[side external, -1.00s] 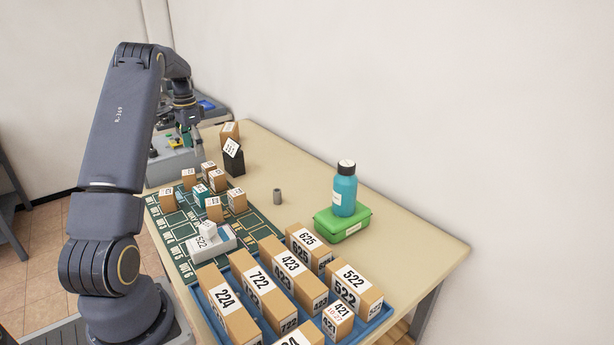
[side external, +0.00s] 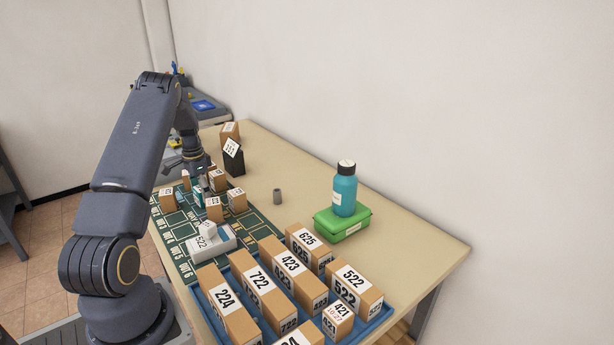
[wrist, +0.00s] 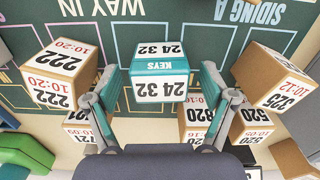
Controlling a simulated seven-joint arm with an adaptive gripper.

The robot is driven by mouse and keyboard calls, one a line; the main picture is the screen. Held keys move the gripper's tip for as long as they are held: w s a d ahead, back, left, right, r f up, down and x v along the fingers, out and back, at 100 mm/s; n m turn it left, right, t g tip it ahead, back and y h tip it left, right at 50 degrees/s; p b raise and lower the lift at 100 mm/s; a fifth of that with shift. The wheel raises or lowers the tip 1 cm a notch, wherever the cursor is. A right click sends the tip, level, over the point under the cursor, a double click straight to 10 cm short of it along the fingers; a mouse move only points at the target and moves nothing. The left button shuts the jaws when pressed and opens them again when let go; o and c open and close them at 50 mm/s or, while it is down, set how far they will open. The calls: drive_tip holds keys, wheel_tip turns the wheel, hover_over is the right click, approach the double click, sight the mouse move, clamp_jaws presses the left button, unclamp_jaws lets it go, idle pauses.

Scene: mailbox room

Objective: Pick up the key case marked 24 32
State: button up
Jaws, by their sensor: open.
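The key case marked 24 32 (wrist: 159,66) is a small teal and white box with a KEYS band, standing on the green mat (wrist: 130,40). In the side view the key case (side external: 197,197) is partly hidden by my arm and the boxes around it. My gripper (wrist: 160,88) is open, with one finger on each side of the key case in the wrist view. I cannot tell whether either finger touches it. In the side view my gripper (side external: 200,183) is low over the cluster of small boxes.
Brown boxes stand close by: 222 (wrist: 55,75) at left, 325 (wrist: 275,80) at right, 520 (wrist: 245,122) behind the right finger.

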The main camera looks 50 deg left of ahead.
drive_tip(key=shift+f, duration=0.15)
drive_tip(key=c, duration=1.3)
